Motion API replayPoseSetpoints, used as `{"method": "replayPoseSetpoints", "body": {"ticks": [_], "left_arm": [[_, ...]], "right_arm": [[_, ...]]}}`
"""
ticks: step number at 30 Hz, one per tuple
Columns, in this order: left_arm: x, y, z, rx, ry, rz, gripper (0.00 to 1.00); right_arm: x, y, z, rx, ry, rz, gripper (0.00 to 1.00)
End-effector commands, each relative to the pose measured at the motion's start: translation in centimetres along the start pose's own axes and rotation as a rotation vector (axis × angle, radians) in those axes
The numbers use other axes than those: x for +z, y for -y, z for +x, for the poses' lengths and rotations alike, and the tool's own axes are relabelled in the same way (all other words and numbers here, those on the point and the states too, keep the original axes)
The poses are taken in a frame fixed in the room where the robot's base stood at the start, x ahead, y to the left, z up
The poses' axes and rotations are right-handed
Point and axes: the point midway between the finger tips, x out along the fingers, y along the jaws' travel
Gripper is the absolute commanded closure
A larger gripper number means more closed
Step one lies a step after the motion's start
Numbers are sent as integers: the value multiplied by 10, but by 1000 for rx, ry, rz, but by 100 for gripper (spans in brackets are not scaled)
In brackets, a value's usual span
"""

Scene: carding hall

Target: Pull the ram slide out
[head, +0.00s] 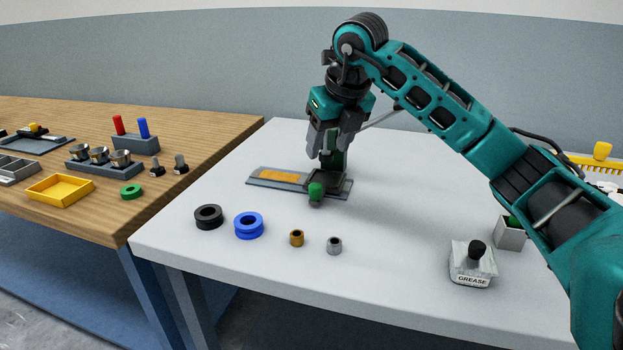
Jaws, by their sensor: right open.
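The ram slide (316,193) shows as a small grey block with a green knob, at the front edge of a flat grey base (262,182) with an orange strip on the white table. A dark frame sits on the right half of the base. My right gripper (332,158) points straight down over that right half, just behind the green knob. It is open. Its fingertips are dark and partly overlap the frame, so I cannot tell whether they touch anything. My left gripper is not in view.
In front lie a black ring (208,217), a blue ring (249,226), a brass bush (297,238) and a steel bush (334,245). A grease pot (473,265) stands at right. The wooden table (190,130) at left holds trays and parts. The white table's middle is clear.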

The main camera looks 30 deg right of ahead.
Motion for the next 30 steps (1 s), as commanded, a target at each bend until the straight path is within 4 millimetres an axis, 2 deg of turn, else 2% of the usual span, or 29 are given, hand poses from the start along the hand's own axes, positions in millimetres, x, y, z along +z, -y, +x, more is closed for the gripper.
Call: {"method": "replayPoseSetpoints", "body": {"ticks": [6,15,21,30], "left_arm": [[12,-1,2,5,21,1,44],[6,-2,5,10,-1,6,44],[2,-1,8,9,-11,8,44],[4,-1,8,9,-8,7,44]], "right_arm": [[-2,-1,48,1,-6,-1,44],[-1,-2,100,4,-3,-2,44],[-1,-1,113,2,0,-2,44],[0,-1,114,3,0,-3,45]]}}
